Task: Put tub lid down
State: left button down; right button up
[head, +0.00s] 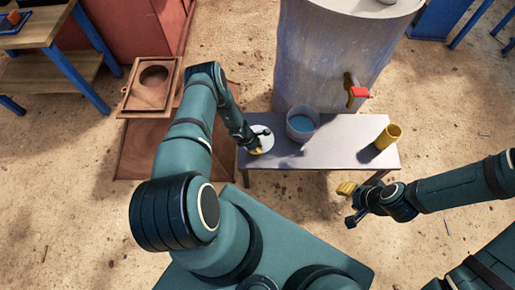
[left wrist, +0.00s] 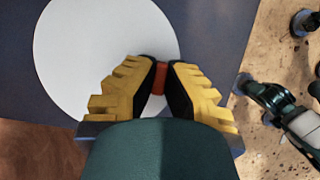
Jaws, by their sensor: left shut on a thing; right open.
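The white round tub lid (head: 266,134) is at the left end of the grey bench (head: 335,150). My left gripper (head: 258,147) is shut on the lid's small red-orange knob (left wrist: 158,82), near the lid's edge. In the left wrist view the lid (left wrist: 95,50) lies flat over the dark bench top; I cannot tell whether it touches it. The open tub (head: 302,124), with blue contents, stands to the right of the lid. My right gripper (head: 349,203) is open and empty in front of the bench, at its right part.
A yellow cup (head: 388,136) stands at the bench's right end. A large grey tank (head: 340,55) with a red-handled tap (head: 357,91) rises behind the bench. A brown wooden-looking box (head: 150,85) lies to the left. The bench top between tub and cup is clear.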

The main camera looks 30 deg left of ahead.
pick_arm(q)
jog(key=shift+r, duration=0.1)
jog(key=c, duration=1.1)
grip_release()
jog(key=shift+c, duration=0.2)
jog(key=p+v, duration=0.4)
jog(key=v, duration=0.7)
jog(key=s+d+r+m, duration=0.5)
jog(key=d+r+m, duration=0.6)
jog(key=r, duration=0.1)
jog(key=s+d+r+m+g, duration=0.1)
jog(key=s+d+r+m, duration=0.4)
jog(key=d+r+m, duration=0.6)
notch_tip(320, 180, up, 2)
jog(key=shift+d+r+m+p, duration=0.1)
jog(key=shift+d+m+p, duration=0.25)
jog(key=shift+d+m, duration=0.05)
jog(key=shift+s, duration=0.15)
